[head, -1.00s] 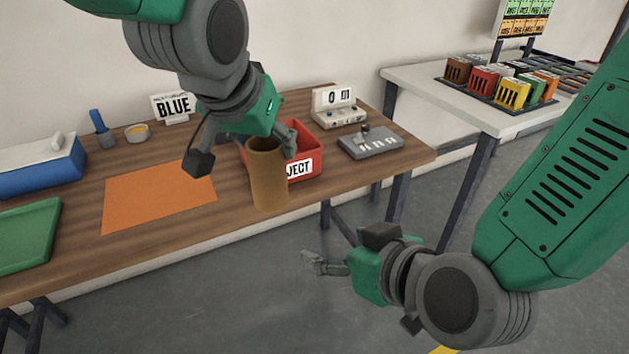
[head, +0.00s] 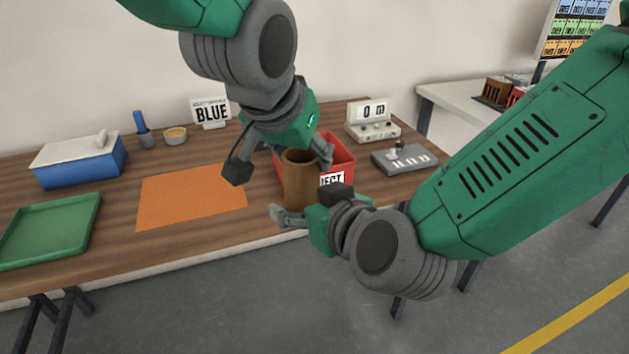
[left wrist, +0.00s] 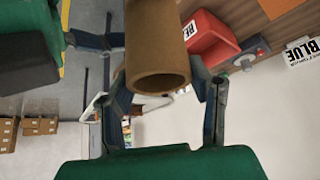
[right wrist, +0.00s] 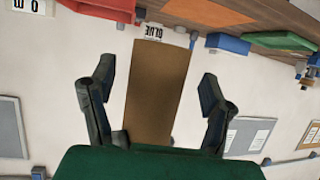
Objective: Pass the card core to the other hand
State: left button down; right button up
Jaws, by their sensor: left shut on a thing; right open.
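The card core (head: 299,182) is a brown, hollow cardboard tube, held upright in front of the red bin in the head view. My left gripper (head: 302,153) is shut on its upper part; the left wrist view shows the open end of the card core (left wrist: 158,72) between the fingers (left wrist: 160,85). My right gripper (head: 285,214) is low beside the tube's lower end. In the right wrist view its open fingers (right wrist: 152,90) stand on both sides of the card core (right wrist: 156,88), with gaps on each side.
The red reject bin (head: 342,156) stands right behind the tube. An orange sheet (head: 192,196), a green tray (head: 50,230) and a blue box (head: 80,162) lie to the left on the wooden table. A grey control box (head: 403,158) sits to the right.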

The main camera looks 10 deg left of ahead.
jog(key=shift+x, duration=0.9)
jog(key=c, duration=1.3)
pick_arm(q)
jog(key=c, duration=0.7)
grip_release()
